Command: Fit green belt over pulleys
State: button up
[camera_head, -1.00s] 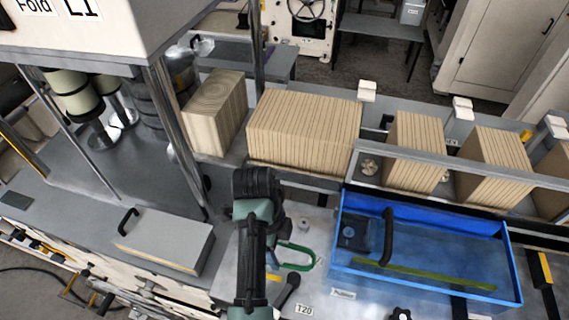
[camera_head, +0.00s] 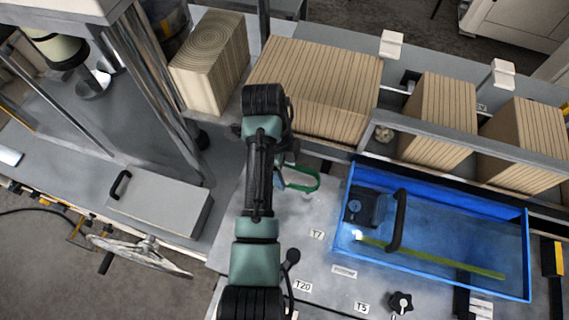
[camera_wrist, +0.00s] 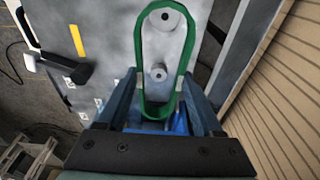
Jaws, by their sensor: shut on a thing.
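My gripper (camera_wrist: 160,104) is shut on the green belt (camera_wrist: 139,55), holding the near end of its long loop. In the wrist view the loop outlines two round metal pulleys, a far one (camera_wrist: 165,16) and a nearer one (camera_wrist: 158,73), on a pale plate. I cannot tell whether the belt is seated on them or held above them. In the head view the belt (camera_head: 303,180) shows just right of my arm, over the grey panel. My gripper is mostly hidden behind the arm there.
A blue clear-sided bin (camera_head: 350,205) with a black handle stands right of the belt. A black-knobbed lever (camera_head: 292,256) and a black knob (camera_head: 401,302) stand on the front panel. A grey lidded box (camera_head: 160,205) is at left.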

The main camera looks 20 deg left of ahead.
jog(key=shift+f+b, duration=2.55)
jog(key=shift+f, duration=0.55)
jog(key=shift+f+b, duration=0.4)
jog(key=shift+f, duration=0.35)
jog(key=shift+f, duration=0.3)
jog(key=o, duration=1.4)
jog(key=shift+o, duration=0.2)
jog(key=shift+w+r, duration=0.1)
jog(key=shift+r, duration=0.05)
jog(key=shift+a+r, duration=0.1)
jog(key=shift+r, duration=0.2)
notch_tip(320, 180, up, 12)
jog(key=a+p, duration=0.1)
jog(key=p, duration=0.4)
jog(key=shift+a, duration=0.4)
